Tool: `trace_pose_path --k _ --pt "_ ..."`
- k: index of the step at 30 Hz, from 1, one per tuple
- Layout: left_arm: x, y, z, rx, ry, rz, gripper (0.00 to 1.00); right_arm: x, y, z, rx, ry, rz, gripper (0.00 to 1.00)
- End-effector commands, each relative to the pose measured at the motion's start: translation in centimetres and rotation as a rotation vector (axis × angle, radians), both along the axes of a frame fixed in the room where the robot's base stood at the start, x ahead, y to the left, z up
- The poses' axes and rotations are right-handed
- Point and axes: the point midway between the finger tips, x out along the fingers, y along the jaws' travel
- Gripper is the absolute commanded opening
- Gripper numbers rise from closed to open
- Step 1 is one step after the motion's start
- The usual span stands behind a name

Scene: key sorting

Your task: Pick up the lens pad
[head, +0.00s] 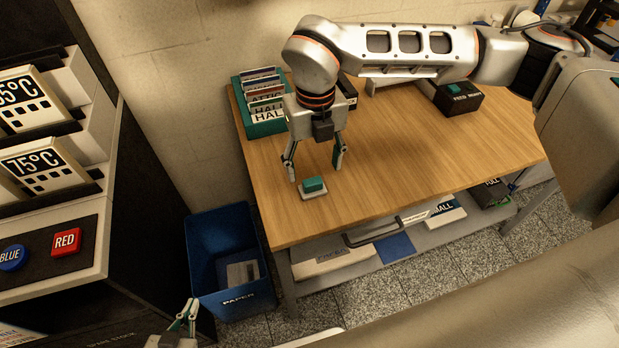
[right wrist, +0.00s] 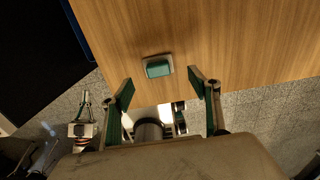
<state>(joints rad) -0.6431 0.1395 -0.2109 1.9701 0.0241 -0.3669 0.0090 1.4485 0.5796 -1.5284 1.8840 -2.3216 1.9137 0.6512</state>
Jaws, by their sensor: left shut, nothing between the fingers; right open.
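The lens pad (head: 314,186) looks like a small teal block on a pale base, lying on the wooden table (head: 430,150) near its front left edge. My right gripper (head: 316,176) is open above the table, its two fingers pointing down on either side of and behind the pad in the head view. In the right wrist view the pad (right wrist: 157,67) lies ahead of and between the open fingertips (right wrist: 166,88), not touched by them. My left gripper (head: 191,304) is low at the bottom left, shut and empty, away from the table.
A teal rack of labelled cards (head: 262,124) stands at the table's back left. A black box (head: 458,97) sits at the back right. A blue paper bin (head: 232,292) stands on the floor left of the table. A shelf below holds several flat items. The table's middle is clear.

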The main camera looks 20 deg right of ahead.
Motion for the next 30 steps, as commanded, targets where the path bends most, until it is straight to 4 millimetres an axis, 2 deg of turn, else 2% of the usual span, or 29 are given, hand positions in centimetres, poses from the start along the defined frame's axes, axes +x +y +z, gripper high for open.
trace_pose_path --k 6,13,18,23,24,28,30 --pt "-1.3 0.0 -1.2 0.003 0.03 -0.002 0.0 -0.2 0.1 -2.3 0.001 0.003 0.0 0.61" --pt "-0.9 0.0 -0.8 0.003 0.023 -0.002 0.0 -0.2 0.3 -5.6 0.002 0.004 0.0 0.61" --pt "-0.4 -0.1 -0.4 0.001 0.011 -0.002 0.0 -0.2 0.3 -6.5 0.002 0.002 0.0 0.61" --pt "-0.2 -0.1 -0.2 0.0 0.006 -0.002 0.0 -0.2 0.3 -6.5 0.002 0.001 0.001 0.61" --pt "-0.2 -0.1 -0.2 0.0 0.006 -0.002 0.0 -0.2 0.3 -6.5 0.002 0.001 0.001 0.58" --pt "-0.2 -0.1 -0.2 0.0 0.006 -0.002 0.0 -0.2 0.3 -6.5 0.002 0.002 0.001 0.26" --pt "-0.3 -0.1 -0.2 0.001 0.007 -0.002 0.0 -0.2 0.3 -6.5 0.002 0.002 0.001 0.26"
